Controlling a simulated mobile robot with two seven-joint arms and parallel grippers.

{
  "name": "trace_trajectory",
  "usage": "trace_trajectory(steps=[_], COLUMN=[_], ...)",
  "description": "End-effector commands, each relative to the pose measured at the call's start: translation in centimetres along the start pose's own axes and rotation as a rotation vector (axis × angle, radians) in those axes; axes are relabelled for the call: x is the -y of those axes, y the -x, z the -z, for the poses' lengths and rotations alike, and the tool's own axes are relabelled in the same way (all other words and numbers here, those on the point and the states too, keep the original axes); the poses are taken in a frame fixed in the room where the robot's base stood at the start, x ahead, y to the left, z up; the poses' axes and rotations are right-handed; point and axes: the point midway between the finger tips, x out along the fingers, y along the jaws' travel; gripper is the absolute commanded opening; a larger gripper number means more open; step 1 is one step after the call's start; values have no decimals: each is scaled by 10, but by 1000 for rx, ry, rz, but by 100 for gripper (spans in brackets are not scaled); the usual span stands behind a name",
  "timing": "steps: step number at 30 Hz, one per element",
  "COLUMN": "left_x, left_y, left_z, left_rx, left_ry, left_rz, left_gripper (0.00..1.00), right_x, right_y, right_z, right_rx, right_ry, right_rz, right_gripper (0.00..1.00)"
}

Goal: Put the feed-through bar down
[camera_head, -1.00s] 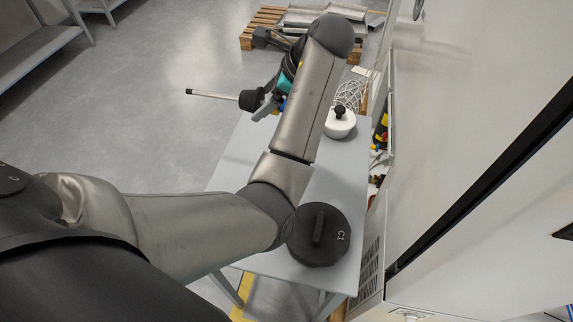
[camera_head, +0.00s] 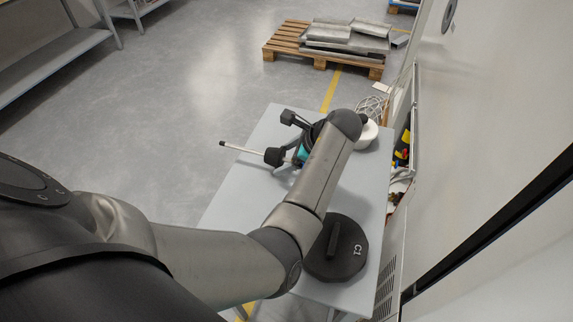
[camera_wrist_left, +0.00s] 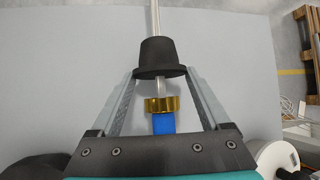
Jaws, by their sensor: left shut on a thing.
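The feed-through bar is a thin silver rod (camera_head: 238,148) with a black tapered stopper (camera_head: 273,156). In the left wrist view the bar also shows a gold ring (camera_wrist_left: 161,104) and a blue section (camera_wrist_left: 163,124) behind the stopper (camera_wrist_left: 160,57). My left gripper (camera_head: 287,158) is shut on the bar, its fingers (camera_wrist_left: 161,76) on either side at the stopper. The rod lies across the picture, its free end pointing left. The bar is over the grey table (camera_head: 235,200); I cannot tell whether it touches the top. My right gripper is not in view.
A black round disc (camera_head: 350,262) marked C1 lies at the table's near end. A white pot (camera_head: 366,136) stands at the far right, partly behind my arm. A pale cabinet wall (camera_head: 490,110) borders the right. The table's left part is clear. A pallet (camera_head: 290,42) stands beyond.

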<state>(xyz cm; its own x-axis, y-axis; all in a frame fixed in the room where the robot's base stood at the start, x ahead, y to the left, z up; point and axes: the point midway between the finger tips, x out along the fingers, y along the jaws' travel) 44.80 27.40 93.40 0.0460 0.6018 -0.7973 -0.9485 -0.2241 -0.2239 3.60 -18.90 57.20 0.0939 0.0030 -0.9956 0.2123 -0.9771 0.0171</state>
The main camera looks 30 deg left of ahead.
Motion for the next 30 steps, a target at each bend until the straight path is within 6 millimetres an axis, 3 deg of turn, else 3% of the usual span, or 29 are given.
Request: trace_trajectory(steps=[4, 16, 17, 21, 30], left_x=[-5, -5, -6, -6, -6], left_y=[-19, -21, -22, -22, -21], left_z=[13, 14, 15, 15, 15], left_rx=[2, 2, 0, 0, 0], left_ry=[0, 1, 0, 0, 0], left_rz=[1, 3, 0, 0, 0], left_gripper=[0, 0, 83, 99, 100], right_x=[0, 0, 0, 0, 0], right_y=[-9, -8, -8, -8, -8], right_z=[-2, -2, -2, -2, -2], right_rx=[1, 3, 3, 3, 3], right_ry=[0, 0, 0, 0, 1], right_rz=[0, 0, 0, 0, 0], right_gripper=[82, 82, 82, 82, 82])
